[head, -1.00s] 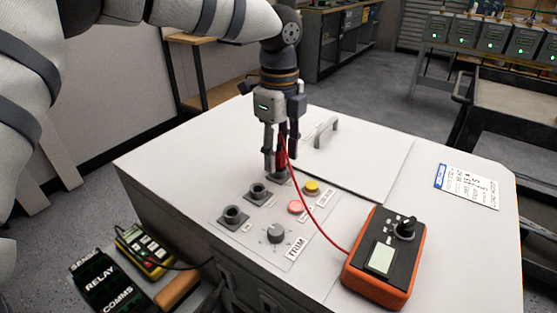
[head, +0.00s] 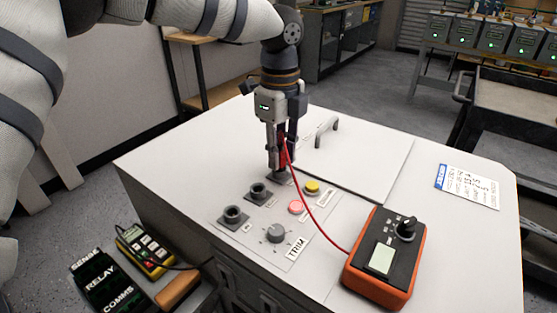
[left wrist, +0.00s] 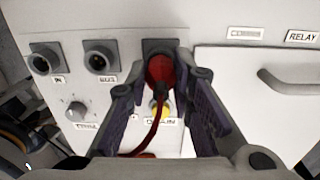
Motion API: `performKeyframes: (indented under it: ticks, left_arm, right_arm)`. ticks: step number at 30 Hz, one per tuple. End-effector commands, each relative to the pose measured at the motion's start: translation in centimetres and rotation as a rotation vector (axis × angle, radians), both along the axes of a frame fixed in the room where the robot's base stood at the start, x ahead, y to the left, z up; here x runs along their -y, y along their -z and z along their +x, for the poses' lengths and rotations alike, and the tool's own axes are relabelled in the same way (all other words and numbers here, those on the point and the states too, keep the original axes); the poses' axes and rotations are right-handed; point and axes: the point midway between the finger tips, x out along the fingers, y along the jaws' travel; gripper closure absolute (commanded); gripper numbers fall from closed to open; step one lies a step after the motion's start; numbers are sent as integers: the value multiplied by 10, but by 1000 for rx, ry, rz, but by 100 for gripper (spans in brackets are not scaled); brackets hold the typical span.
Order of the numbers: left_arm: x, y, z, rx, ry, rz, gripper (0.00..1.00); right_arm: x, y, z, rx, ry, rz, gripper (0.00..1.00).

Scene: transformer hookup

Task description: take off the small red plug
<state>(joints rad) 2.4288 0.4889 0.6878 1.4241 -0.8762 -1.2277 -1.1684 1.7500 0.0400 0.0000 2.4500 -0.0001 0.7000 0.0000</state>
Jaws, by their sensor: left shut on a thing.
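The small red plug (head: 282,153) sits at the farthest of the sockets in a row on the white cabinet's panel. It also shows in the left wrist view (left wrist: 160,72) between the fingers, over its dark square socket. Its red lead (head: 312,214) runs to an orange handheld meter (head: 379,260). My left gripper (head: 279,166) points down over that socket and is shut on the plug. Whether the plug is still seated cannot be told. My right gripper is not in view.
Two empty sockets (head: 258,192) (head: 233,216) stand beside the plug. A cabinet handle (head: 326,131) rises behind.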

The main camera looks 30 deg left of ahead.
Motion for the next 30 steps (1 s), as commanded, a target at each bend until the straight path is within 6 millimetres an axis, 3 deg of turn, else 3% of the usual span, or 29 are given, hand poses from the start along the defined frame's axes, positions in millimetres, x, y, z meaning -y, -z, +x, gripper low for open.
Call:
performKeyframes:
  ticks: [21,30]
  left_arm:
    - [0,-28,1,9,-1,1,100]
    - [0,-28,1,7,-1,0,100]
  right_arm:
    - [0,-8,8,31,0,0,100]
    - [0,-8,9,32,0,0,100]
